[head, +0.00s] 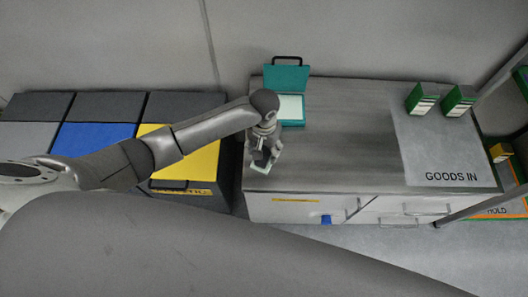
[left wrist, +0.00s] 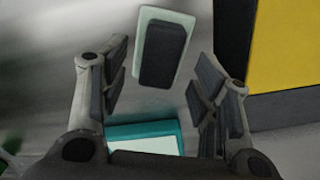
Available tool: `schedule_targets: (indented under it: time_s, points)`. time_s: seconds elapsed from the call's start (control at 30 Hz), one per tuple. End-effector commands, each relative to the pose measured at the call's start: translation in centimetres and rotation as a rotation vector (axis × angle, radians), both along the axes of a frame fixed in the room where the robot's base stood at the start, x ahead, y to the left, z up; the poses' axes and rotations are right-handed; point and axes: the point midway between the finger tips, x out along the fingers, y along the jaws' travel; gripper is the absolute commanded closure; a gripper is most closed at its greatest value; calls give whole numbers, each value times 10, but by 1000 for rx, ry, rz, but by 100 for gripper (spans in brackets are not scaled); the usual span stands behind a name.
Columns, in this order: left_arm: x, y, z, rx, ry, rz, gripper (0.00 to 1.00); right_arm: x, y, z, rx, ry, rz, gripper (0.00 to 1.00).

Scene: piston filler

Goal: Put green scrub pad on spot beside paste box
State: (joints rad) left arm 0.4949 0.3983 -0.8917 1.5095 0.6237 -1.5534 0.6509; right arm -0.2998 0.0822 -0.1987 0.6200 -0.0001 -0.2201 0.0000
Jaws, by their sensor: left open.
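A scrub pad (left wrist: 163,50), with a pale green layer and a dark grey block on top, shows between and beyond the finger ends in the left wrist view. In the head view its pale green edge (head: 261,169) shows just below my left gripper (head: 266,153), near the front left of the grey counter (head: 345,130). My left gripper is open, with fingers apart on either side in the left wrist view (left wrist: 163,75). A teal box (head: 286,78) stands open behind the gripper; no label on it is readable. My right gripper is out of view.
Two green-and-white boxes (head: 421,98) (head: 458,102) stand on the pale GOODS IN area (head: 448,150) at right. The middle of the counter is clear. Blue (head: 95,135) and yellow (head: 190,160) bins stand left of the counter. A grey rail (head: 480,207) crosses its front right corner.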

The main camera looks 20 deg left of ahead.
Motion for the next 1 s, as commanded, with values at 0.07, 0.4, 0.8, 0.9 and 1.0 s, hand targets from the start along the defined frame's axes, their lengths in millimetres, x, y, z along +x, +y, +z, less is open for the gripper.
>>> schedule_targets:
  time_s: [0.07,0.4,0.8,0.9,1.0]
  points:
    - [2,0,21,-2,-6,0,43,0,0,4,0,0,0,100]
    - [1,0,75,0,-2,1,43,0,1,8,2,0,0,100]
    - [0,0,82,0,0,1,43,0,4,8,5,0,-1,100]
    - [0,0,82,0,0,1,43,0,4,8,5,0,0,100]
    - [0,0,82,0,0,1,43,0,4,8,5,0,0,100]
